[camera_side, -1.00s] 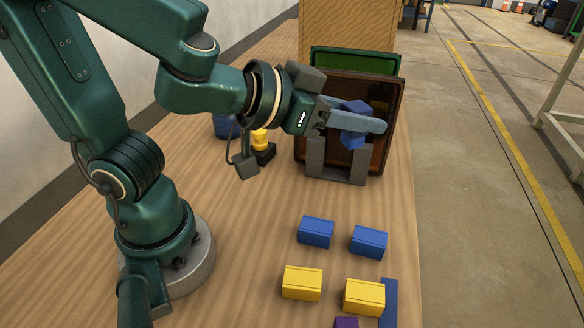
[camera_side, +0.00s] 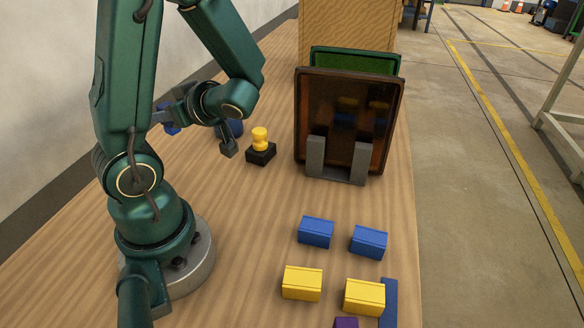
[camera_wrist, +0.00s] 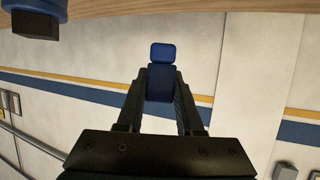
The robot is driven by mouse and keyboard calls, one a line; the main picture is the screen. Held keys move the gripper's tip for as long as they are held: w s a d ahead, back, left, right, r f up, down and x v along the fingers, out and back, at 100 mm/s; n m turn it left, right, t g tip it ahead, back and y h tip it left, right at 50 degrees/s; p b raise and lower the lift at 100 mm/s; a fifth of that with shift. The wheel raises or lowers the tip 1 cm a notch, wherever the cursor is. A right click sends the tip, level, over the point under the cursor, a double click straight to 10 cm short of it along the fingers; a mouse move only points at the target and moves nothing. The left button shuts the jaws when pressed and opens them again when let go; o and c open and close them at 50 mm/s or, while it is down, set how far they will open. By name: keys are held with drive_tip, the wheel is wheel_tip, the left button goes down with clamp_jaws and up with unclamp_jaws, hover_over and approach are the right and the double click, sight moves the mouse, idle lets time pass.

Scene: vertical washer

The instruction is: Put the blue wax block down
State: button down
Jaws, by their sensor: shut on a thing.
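The blue wax block (camera_wrist: 160,80) is held between the two fingers of my gripper (camera_wrist: 161,92), in the middle of the wrist view, with a smaller blue part at its far end. In the side view, my gripper (camera_side: 165,118) is at the left of the table, close to the wall, partly hidden by my own arm. A bit of the held blue block (camera_side: 171,128) shows there. The block appears to be off the table, with the wall behind it in the wrist view.
A dark glossy panel (camera_side: 350,105) stands in a grey holder (camera_side: 340,177), with a green panel (camera_side: 385,63) behind. A yellow knob on a black base (camera_side: 261,153) stands left of it. Blue blocks (camera_side: 316,232) and yellow blocks (camera_side: 302,283) lie in front.

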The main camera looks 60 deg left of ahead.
drive_tip(key=s+n+g+h, duration=0.3)
drive_tip(key=s+n+g, duration=0.1)
drive_tip(key=s, duration=0.3)
drive_tip(key=w+f, duration=0.2)
drive_tip(key=w, duration=0.2)
drive_tip(key=w+f, duration=0.6)
drive_tip(key=w, duration=0.1)
drive_tip(key=shift+w, duration=0.3)
drive_tip(key=shift+f, duration=1.95)
drive_tip(key=c, duration=0.6)
unclamp_jaws()
drive_tip(key=shift+f, duration=0.1)
drive_tip(key=shift+o, duration=0.2)
